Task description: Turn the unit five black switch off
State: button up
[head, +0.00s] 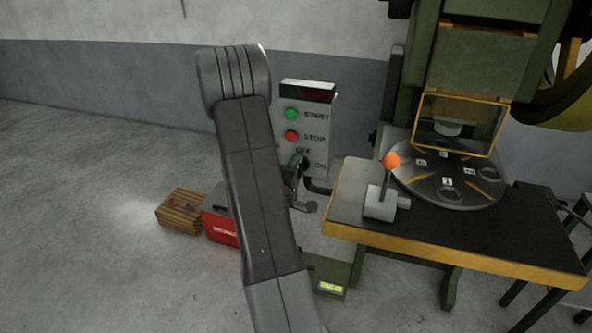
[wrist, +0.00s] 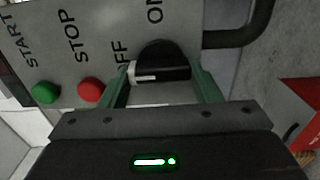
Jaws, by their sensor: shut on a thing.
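The black switch (wrist: 165,62) is a round knob with a raised bar, low on a grey control panel (wrist: 105,30). In the wrist view the white mark on its bar points left, at the OFF label. The ON label is above the knob in that view. My gripper (wrist: 160,78) is shut on the bar, with one green finger at each end of it. In the head view my gripper (head: 300,162) is at the lower part of the panel, and my arm and fingers hide most of the switch.
A green START button (head: 291,114) and a red STOP button (head: 291,135) sit on the panel above the switch. A press table (head: 350,200) with an orange-knobbed lever (head: 391,160) stands close at right. A red box (head: 219,228) and wooden crate (head: 180,211) are on the floor.

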jog(key=o, duration=1)
jog(key=shift+s, duration=0.1)
jog(key=v, duration=1.3)
jog(key=shift+s+b, duration=0.3)
jog(key=shift+b, duration=0.1)
jog(key=shift+w+a, duration=0.1)
jog(key=shift+a, duration=0.05)
jog(key=x, duration=1.3)
jog(key=shift+w+p, duration=0.35)
